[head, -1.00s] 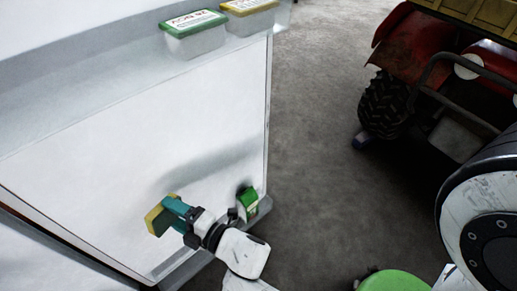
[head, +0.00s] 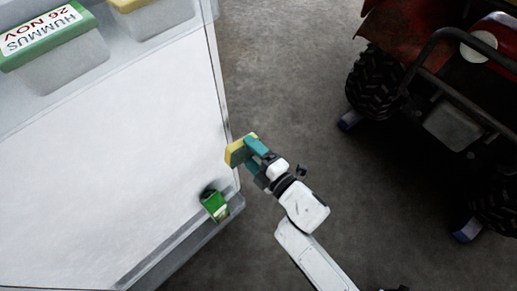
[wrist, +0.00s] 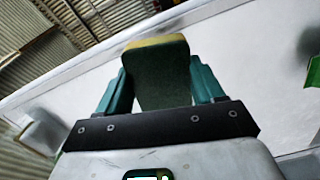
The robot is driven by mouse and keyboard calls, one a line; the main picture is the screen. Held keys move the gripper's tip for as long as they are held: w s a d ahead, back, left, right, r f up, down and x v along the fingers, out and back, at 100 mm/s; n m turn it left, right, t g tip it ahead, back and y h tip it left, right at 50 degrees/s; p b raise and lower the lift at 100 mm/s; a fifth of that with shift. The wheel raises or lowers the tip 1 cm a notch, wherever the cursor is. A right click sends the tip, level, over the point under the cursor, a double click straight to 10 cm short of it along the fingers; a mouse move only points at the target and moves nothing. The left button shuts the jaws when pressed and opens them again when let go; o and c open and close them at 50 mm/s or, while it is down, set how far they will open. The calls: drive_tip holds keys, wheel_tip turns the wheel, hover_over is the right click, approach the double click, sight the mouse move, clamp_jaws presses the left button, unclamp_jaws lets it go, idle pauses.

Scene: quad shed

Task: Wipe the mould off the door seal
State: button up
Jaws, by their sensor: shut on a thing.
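My gripper (head: 254,156) has teal fingers and is shut on a sponge (head: 238,151) with a yellow layer and a dark green layer. In the wrist view the sponge (wrist: 162,80) stands upright between the two fingers. The white door panel (head: 120,150) fills the left of the head view. The door seal (head: 215,80) shows as a thin greyish strip along the panel's right edge. The sponge is at this edge, overlapping it in the picture; I cannot tell whether it touches. No mould can be clearly made out.
A green-lidded tub (head: 55,50) labelled HUMMUS and a yellow-lidded tub (head: 150,20) stand on the door's shelf. A green carton (head: 214,205) is in the lower rack, close to my gripper. A red quad (head: 430,70) stands at right. Grey floor (head: 290,80) between is clear.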

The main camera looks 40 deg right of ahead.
drive_tip(key=shift+d, duration=0.65)
drive_tip(key=b, duration=0.1)
approach(223, 124)
drive_tip(key=shift+w+n+y, duration=0.3)
drive_tip(key=shift+w+y, duration=0.1)
drive_tip(key=shift+w, duration=1.2)
drive_tip(key=shift+w+a+b, duration=0.15)
drive_tip(key=shift+w+b, duration=0.05)
drive_tip(key=shift+w, duration=0.55)
drive_tip(key=shift+w+a+b, duration=0.1)
drive_tip(key=shift+w+b, duration=0.05)
drive_tip(key=shift+w, duration=0.6)
